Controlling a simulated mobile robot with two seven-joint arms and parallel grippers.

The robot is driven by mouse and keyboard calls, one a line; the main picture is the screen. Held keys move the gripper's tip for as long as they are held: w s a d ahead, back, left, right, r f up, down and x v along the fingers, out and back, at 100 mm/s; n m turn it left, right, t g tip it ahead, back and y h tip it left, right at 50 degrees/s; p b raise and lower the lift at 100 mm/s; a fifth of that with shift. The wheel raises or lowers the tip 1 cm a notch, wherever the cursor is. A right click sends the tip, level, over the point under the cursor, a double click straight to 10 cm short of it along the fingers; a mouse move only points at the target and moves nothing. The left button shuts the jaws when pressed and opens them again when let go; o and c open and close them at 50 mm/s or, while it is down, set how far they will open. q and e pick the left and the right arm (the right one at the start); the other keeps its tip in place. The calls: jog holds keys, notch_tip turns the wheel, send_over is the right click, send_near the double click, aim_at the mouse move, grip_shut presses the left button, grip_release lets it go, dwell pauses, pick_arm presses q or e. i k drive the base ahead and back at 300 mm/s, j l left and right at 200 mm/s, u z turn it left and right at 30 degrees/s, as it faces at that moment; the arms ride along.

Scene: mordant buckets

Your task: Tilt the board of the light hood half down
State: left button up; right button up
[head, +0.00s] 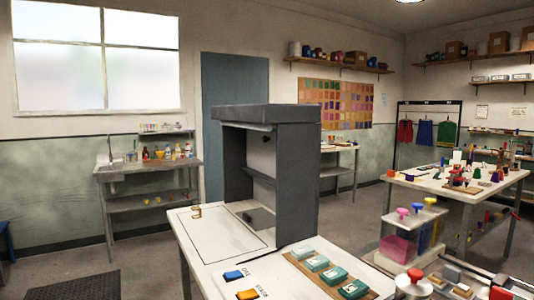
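The light hood is a dark grey box (292,185) with a thick top slab (262,114), standing on the white table in the middle of the head view. Its front is open to the left. Inside, a dark ledge or board (259,176) crosses at mid height, and a small dark knob (266,138) shows higher up. I cannot tell for certain which part is the tilting board, or its angle. A darker plate (259,217) lies at the hood's foot. Neither of my grippers is in view.
The white table (205,245) has a brass hook-like piece (197,211), blue and orange blocks (247,295) and a wooden tray of teal-lidded boxes (334,273). A clear caddy with coloured knobs (398,246) stands at the right. Floor (150,255) is open on the left.

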aim_at(261, 146)
jog(key=i+j+z, duration=0.25)
jog(key=z, duration=0.15)
jog(key=i+j+z, duration=0.2)
jog(key=j+z, duration=0.15)
jog(key=i+j+z, duration=0.1)
jog(key=j+z, duration=0.3)
jog(key=j, duration=0.15)
